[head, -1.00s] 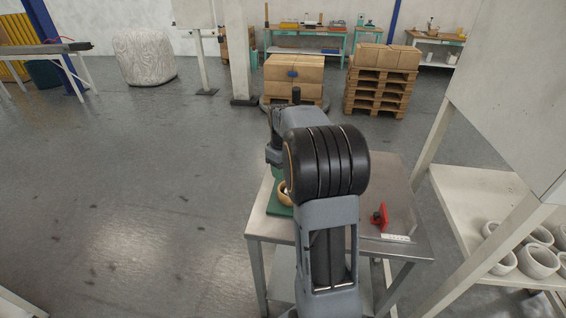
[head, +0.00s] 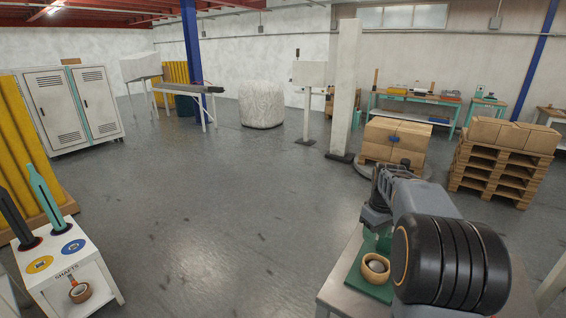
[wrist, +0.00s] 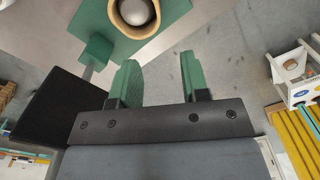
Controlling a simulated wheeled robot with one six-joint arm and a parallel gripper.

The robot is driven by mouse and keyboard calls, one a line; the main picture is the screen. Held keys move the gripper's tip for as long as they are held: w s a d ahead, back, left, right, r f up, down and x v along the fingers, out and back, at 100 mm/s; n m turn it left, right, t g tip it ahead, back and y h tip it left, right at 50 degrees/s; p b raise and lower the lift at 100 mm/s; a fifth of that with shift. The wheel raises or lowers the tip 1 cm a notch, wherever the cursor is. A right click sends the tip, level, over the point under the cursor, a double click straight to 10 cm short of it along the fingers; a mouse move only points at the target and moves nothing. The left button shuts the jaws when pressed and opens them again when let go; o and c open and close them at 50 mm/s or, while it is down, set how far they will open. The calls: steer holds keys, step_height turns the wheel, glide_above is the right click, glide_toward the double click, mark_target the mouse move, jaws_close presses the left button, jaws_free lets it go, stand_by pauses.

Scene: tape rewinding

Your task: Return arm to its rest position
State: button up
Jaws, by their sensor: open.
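My gripper (wrist: 160,78) is open, its two green fingers apart with nothing between them. My arm reaches over the metal table (head: 338,283) at the lower right of the head view, with its dark elbow toward me. A tan ring with a grey rounded centre (head: 375,268) sits on a green plate (head: 358,284) on that table. The ring also shows at the top of the wrist view (wrist: 137,12), apart from the fingers. My arm hides much of the tabletop.
A white stand marked SHAFTS (head: 95,272) is at the lower left, with a tape roll (head: 80,289) on its lower level. Boxes (head: 395,142) and stacked pallets (head: 497,172) stand behind the table. The floor between stand and table is clear.

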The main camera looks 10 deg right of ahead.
steer(key=s+a+m+t, duration=0.3)
steer(key=s+a, duration=1.3)
steer(key=a, duration=0.3)
steer(key=shift+s+f+t, duration=0.2)
steer(key=shift+s+t, duration=0.15)
steer(key=shift+t, duration=0.05)
